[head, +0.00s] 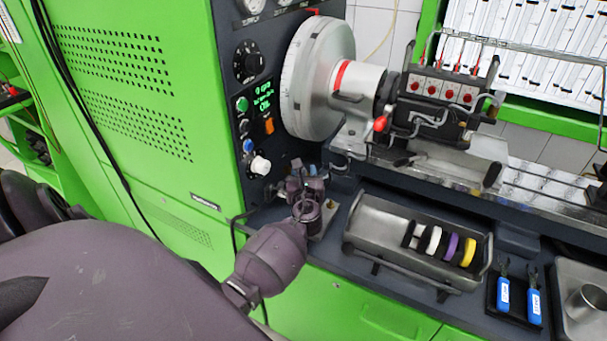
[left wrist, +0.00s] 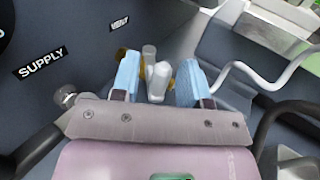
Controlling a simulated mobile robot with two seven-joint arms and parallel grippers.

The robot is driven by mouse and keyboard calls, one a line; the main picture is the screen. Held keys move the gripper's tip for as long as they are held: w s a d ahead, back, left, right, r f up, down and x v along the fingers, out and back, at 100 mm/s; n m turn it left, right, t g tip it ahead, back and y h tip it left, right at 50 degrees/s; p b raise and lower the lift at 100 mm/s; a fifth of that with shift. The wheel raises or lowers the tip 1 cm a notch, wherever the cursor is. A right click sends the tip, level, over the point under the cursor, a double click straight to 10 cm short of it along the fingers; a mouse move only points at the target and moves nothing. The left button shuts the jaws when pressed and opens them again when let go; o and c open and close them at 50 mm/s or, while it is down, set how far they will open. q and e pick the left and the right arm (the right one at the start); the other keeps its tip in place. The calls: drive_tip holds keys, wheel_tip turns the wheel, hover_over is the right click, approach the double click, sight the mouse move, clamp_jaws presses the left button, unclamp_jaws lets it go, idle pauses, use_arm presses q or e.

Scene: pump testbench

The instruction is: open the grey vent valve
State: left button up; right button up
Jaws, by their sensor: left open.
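In the left wrist view, the grey vent valve's handle (left wrist: 158,82) is a pale grey lever with brass-coloured fittings around it, just below the VENT label (left wrist: 120,19) on the dark panel. My left gripper (left wrist: 157,76) is open, with one blue fingertip on each side of the lever. I cannot tell whether either fingertip touches it. In the head view my left gripper (head: 307,188) is at the lower part of the dark control panel, and it and the wrist hide the valve there. My right gripper is in neither view.
A SUPPLY label (left wrist: 40,62) is left of the fingers, with a metal fitting (left wrist: 65,97) below it. A bent metal rod (left wrist: 262,80) passes close on the right. In the head view a metal tray (head: 370,235) with coloured rings stands right of the gripper; a white knob (head: 260,165) is left.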

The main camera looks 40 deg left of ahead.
use_arm(q)
drive_tip(key=c, duration=0.7)
drive_tip(key=shift+s, duration=0.1)
clamp_jaws()
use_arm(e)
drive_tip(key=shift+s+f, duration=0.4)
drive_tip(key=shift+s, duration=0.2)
use_arm(q)
drive_tip(key=shift+d, duration=0.15)
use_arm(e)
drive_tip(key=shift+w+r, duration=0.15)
use_arm(q)
drive_tip(key=shift+w+d+r, duration=0.1)
drive_tip(key=shift+w, duration=0.1)
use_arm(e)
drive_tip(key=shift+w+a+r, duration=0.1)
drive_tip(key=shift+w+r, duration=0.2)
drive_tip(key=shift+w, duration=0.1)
use_arm(q)
drive_tip(key=shift+w+d+n+g+y, duration=0.3)
drive_tip(key=shift+w+n+g+y, duration=0.1)
drive_tip(key=shift+n+g+y, duration=0.25)
drive_tip(key=shift+w+d+n+g+y+b, duration=0.15)
drive_tip(key=shift+w+n+g+y+b, duration=0.25)
drive_tip(key=shift+n+g+y, duration=0.45)
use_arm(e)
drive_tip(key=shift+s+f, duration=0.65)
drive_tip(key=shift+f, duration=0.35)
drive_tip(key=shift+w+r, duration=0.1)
